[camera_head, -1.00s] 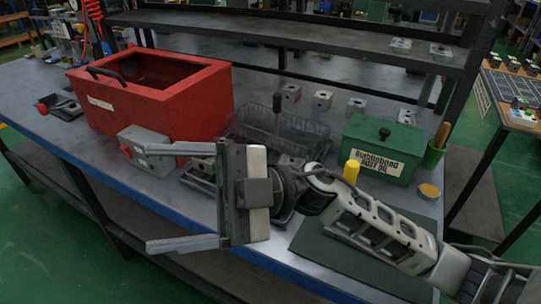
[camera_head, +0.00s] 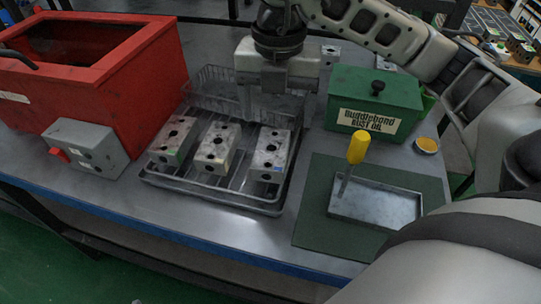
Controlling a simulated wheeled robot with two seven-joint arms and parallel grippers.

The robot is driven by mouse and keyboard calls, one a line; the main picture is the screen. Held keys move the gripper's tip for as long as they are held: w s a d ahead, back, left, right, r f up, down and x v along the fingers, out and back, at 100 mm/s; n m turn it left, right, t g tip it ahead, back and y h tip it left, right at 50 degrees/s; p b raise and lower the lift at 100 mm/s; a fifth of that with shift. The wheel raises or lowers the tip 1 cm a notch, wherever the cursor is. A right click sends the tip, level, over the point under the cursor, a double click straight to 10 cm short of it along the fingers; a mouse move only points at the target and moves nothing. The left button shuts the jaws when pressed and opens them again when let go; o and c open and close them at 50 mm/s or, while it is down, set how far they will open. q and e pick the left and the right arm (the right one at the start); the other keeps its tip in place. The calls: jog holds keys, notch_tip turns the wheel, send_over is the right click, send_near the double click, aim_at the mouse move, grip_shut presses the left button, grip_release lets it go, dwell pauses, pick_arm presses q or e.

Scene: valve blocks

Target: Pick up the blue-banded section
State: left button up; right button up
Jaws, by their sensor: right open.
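The middle section (camera_head: 217,150) has a pale yellowish mark, and the left section (camera_head: 174,143) has a green one. My right gripper (camera_head: 272,113) points down with its fingers apart, just beyond the far end of the blue-banded section in the picture. Nothing shows between the fingers. Its height above the tray is hard to tell. My left gripper is not in view.
A wire basket (camera_head: 205,88) stands behind the tray. A red box (camera_head: 130,85) and grey switch box (camera_head: 85,148) are at left. A green tin (camera_head: 372,100) stands at right. A shallow metal tray (camera_head: 385,207) and yellow-handled screwdriver (camera_head: 357,150) are on a green mat (camera_head: 315,215).

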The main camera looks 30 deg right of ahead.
aim_at(271, 147)
notch_tip(271, 147, down, 4)
jog(key=shift+r, duration=0.1)
jog(key=shift+w+a+f, duration=0.15)
jog(key=shift+a+f, duration=0.05)
jog(key=shift+f, duration=1.25)
jog(key=shift+w+a+f, duration=0.1)
jog(key=shift+a+f, duration=0.05)
jog(key=shift+f, duration=1.25)
jog(key=c, duration=1.4)
